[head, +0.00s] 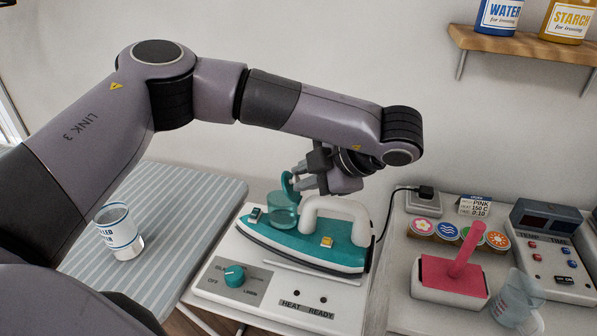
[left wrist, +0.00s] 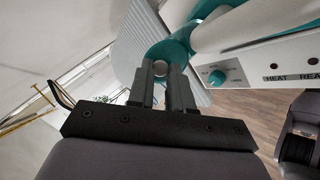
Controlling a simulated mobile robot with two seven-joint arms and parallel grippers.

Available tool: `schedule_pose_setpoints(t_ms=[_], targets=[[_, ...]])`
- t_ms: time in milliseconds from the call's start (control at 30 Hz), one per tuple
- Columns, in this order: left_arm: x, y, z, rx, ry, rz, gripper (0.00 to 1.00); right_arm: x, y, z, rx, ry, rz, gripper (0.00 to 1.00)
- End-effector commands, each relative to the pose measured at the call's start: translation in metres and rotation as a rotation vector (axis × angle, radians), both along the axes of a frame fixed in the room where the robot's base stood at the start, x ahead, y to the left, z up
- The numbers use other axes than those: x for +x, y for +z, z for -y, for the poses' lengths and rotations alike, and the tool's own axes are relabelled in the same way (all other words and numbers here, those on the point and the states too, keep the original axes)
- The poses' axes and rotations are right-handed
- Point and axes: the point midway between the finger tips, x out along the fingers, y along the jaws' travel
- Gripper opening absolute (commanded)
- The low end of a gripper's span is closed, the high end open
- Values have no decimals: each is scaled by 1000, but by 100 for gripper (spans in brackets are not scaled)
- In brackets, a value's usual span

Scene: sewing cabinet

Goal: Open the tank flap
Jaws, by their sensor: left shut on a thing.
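The teal and white iron (head: 335,248) rests on a white station with a dial. Its translucent teal tank (head: 284,212) is at the left part of the body. The teal tank flap (head: 287,184) stands tilted up above the tank's rim. My left gripper (head: 297,184) comes from the right and is shut on the flap. In the left wrist view, the left fingers (left wrist: 165,75) close on the teal flap (left wrist: 172,48). The gripper partly hides the flap. My right gripper is not in view.
At right are a pink press (head: 450,275), several round coloured pads, a control box (head: 555,255) and a clear cup (head: 515,300). The iron's white handle (head: 340,210) is close beside my gripper.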

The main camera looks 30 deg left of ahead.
Motion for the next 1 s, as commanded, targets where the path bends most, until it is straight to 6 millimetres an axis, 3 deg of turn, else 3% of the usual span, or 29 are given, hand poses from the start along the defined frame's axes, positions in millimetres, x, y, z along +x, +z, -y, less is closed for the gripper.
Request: schedule_pose_setpoints(t_ms=[500,1000], targets=[[6,-7,21,322,0,-74,0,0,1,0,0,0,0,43],[6,-10,24,387,0,-93,0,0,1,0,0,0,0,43]])
